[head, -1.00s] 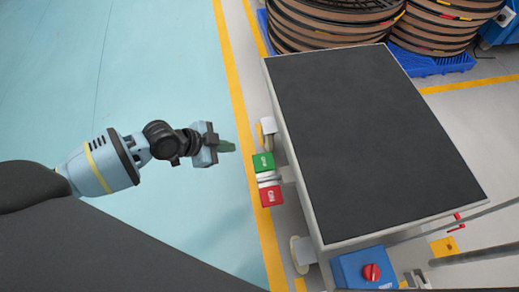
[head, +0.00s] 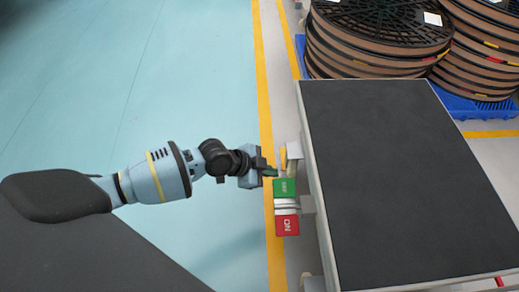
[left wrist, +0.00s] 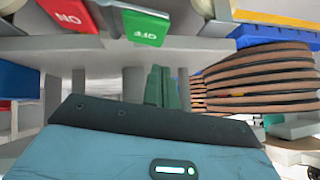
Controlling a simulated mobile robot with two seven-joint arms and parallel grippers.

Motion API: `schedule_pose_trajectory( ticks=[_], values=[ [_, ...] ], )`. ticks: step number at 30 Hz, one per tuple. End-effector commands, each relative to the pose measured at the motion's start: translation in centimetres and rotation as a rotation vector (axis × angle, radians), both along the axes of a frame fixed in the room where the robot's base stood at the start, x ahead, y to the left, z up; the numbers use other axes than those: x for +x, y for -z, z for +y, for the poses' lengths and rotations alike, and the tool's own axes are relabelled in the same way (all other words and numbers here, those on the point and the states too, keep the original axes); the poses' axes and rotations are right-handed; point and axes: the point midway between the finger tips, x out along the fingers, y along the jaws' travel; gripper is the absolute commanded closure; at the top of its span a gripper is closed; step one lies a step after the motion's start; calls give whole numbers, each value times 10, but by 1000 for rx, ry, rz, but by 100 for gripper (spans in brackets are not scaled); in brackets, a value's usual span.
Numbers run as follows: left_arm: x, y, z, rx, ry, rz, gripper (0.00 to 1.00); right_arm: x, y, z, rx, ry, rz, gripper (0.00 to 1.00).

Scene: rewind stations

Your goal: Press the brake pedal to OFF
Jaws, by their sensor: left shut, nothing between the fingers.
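The brake pedal has a green OFF pad (head: 284,188) and a red ON pad (head: 287,225), with a pale metal piece between them, on the left side of a black-topped station (head: 400,180). My left gripper (head: 270,172) is shut and empty, its green fingertips just by the far end of the green pad. In the left wrist view the green OFF pad (left wrist: 144,27) and red ON pad (left wrist: 66,16) are at the top, upside down. The shut fingers (left wrist: 161,88) show below the green pad with a gap in the picture; I cannot tell whether they touch it. My right gripper is not in view.
Stacked brown reels (head: 370,45) stand on a blue pallet (head: 470,108) behind the station. A pale bracket (head: 294,152) sticks out of the station's side near my fingertips. The light blue floor (head: 120,90) to the left is clear.

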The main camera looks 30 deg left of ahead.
Motion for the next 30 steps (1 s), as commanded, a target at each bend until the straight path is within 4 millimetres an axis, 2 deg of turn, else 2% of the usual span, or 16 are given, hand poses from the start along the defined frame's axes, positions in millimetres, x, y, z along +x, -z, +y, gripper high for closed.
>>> schedule_pose_trajectory(
  ticks=[2, 4, 12, 30],
  values=[
    [9, 13, -9, -2, 0, 1, 100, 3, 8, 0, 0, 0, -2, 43],
    [10, 24, -6, 2, -1, 3, 100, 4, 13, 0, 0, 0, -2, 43],
    [14, 46, -3, -1, -1, 0, 100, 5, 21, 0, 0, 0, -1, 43],
    [14, 49, -4, -1, 0, 1, 100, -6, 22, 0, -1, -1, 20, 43]
  ],
)
